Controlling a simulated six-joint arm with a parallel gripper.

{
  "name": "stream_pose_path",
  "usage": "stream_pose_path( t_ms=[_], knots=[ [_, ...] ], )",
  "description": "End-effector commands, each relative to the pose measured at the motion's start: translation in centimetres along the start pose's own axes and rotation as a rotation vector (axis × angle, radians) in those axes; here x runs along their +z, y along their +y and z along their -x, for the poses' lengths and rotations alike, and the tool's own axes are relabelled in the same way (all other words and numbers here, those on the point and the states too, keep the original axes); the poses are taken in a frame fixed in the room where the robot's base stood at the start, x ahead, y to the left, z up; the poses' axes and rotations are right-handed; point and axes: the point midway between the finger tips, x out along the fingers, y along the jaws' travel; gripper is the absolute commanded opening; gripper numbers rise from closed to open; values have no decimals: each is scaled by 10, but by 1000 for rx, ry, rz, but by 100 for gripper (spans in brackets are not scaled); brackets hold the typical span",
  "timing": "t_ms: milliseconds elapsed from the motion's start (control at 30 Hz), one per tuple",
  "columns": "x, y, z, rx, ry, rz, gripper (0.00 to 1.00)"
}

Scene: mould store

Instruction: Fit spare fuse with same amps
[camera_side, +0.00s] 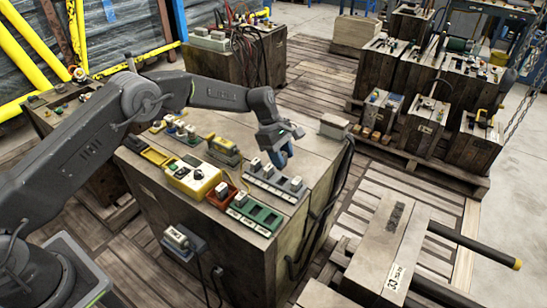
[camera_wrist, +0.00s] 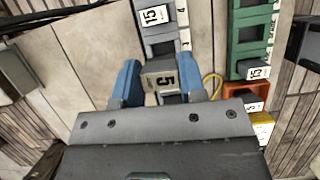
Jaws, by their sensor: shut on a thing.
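My gripper (camera_side: 281,158) has blue fingers and is over the back end of a grey fuse rack (camera_side: 276,187) on the wooden crate top. In the wrist view my gripper (camera_wrist: 160,80) is shut on a fuse marked 5 (camera_wrist: 166,82), in line with the grey rack (camera_wrist: 160,46). I cannot tell whether this fuse is still seated or lifted. A fuse marked 15 (camera_wrist: 154,15) sits in the grey rack. A green fuse holder (camera_side: 255,215) lies in front of the grey rack. In the wrist view the green holder (camera_wrist: 248,40) bears a fuse marked 15 (camera_wrist: 257,71).
A red-orange tray (camera_side: 216,203) and a yellow box (camera_side: 193,180) stand left of the green holder. Several small parts and a yellow block (camera_side: 222,151) lie farther back. A pale box (camera_side: 334,126) stands at the crate's right edge, near a dark cable.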

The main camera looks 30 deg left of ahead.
Motion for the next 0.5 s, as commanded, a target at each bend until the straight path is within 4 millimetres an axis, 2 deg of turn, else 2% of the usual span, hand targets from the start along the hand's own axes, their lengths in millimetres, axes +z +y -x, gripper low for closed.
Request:
stream_pose_path(
  t_ms=[233,500],
  knots=[
    [-2,2,-8,15,0,41,15],
    [-12,2,-31,14,1,40,15]
  ],
)
